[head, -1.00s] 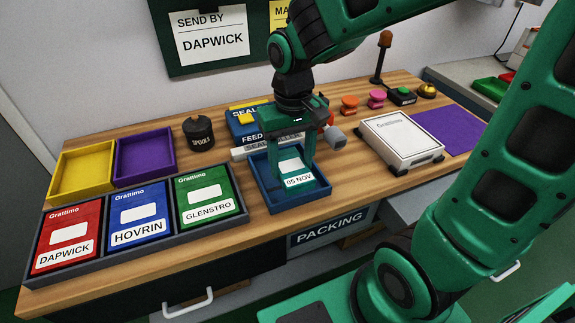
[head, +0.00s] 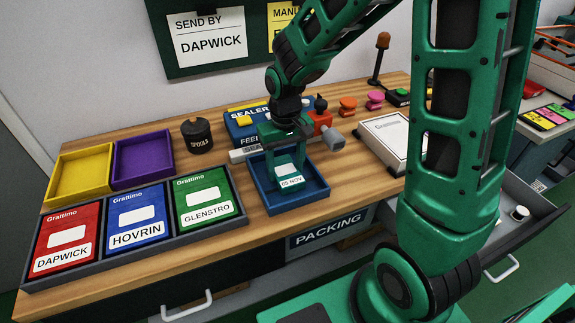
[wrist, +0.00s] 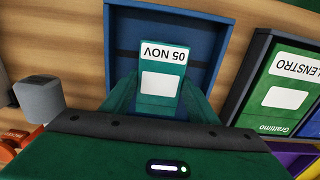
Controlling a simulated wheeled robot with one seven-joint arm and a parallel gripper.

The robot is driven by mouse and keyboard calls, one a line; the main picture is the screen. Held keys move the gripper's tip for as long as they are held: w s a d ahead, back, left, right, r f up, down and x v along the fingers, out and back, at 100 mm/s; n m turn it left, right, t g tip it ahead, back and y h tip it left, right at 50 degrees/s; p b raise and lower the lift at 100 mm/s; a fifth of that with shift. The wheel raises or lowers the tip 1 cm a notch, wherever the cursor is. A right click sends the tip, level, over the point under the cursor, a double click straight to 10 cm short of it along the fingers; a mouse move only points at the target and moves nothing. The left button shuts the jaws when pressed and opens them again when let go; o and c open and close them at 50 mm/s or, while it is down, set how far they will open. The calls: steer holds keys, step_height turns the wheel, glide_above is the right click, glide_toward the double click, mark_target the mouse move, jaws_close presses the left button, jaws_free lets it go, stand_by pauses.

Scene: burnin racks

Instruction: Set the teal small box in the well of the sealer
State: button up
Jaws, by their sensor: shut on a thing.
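The teal small box (head: 289,174), with a white patch and an "05 NOV" label, is between the fingers of my gripper (head: 290,160). My gripper is shut on it and points down. The box is within the outline of the open blue well (head: 318,194) in front of the blue sealer (head: 236,128). In the wrist view the box (wrist: 162,85) stands between the fingers, with the blue well wall (wrist: 122,35) around it. I cannot tell whether the box touches the well floor.
A grey rack (head: 238,222) with red, blue and green boxes is left of the well. Yellow (head: 55,195) and purple (head: 119,180) trays and a black spools pot (head: 197,135) are behind.

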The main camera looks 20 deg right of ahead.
mark_target(286, 171)
steer(key=shift+f, duration=0.15)
steer(key=o, duration=1.2)
step_height(286, 171, up, 12)
steer(key=s+d+m, duration=0.3)
steer(key=s+d, duration=0.6)
steer(key=s, duration=0.2)
steer(key=s+d+m, duration=0.3)
steer(key=s+d, duration=0.6)
steer(key=s, duration=0.3)
steer(key=shift+s+r, duration=0.15)
steer(key=shift+r, duration=0.05)
steer(key=shift+d, duration=0.1)
